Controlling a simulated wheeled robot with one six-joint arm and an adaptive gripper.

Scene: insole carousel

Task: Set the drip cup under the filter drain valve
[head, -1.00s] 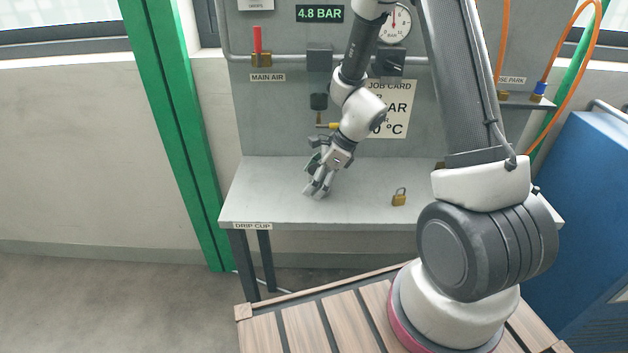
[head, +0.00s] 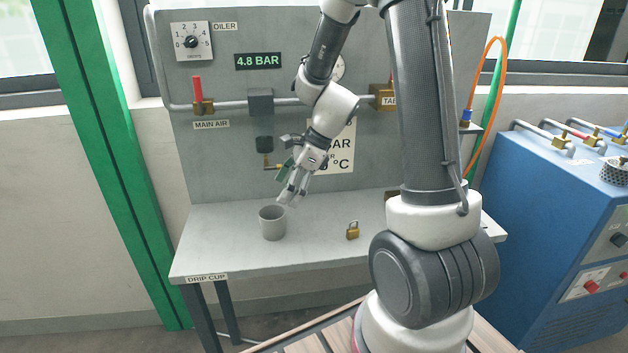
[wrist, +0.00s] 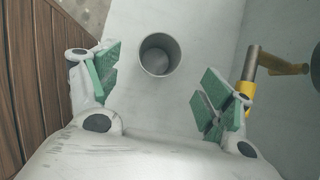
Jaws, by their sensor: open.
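The grey drip cup (head: 272,224) stands upright on the bench, below and left of my gripper in the head view. In the wrist view the cup (wrist: 159,54) shows from above, empty, ahead of and between the two finger pads. My gripper (head: 288,198) is open and empty, above the bench and apart from the cup. Its green pads (wrist: 155,95) are spread wide. The filter drain valve seems to be the small yellow-handled fitting (head: 272,167) under the dark filter bowl (head: 265,144) on the panel. A yellow-banded fitting (wrist: 249,88) shows at right in the wrist view.
A brass padlock (head: 352,232) stands on the bench (head: 225,255) right of the cup. A DRIP CUP label (head: 207,279) is on the front edge. The red-handled main air valve (head: 198,97) is on the panel. A blue cabinet (head: 545,200) stands at right. The bench's left part is clear.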

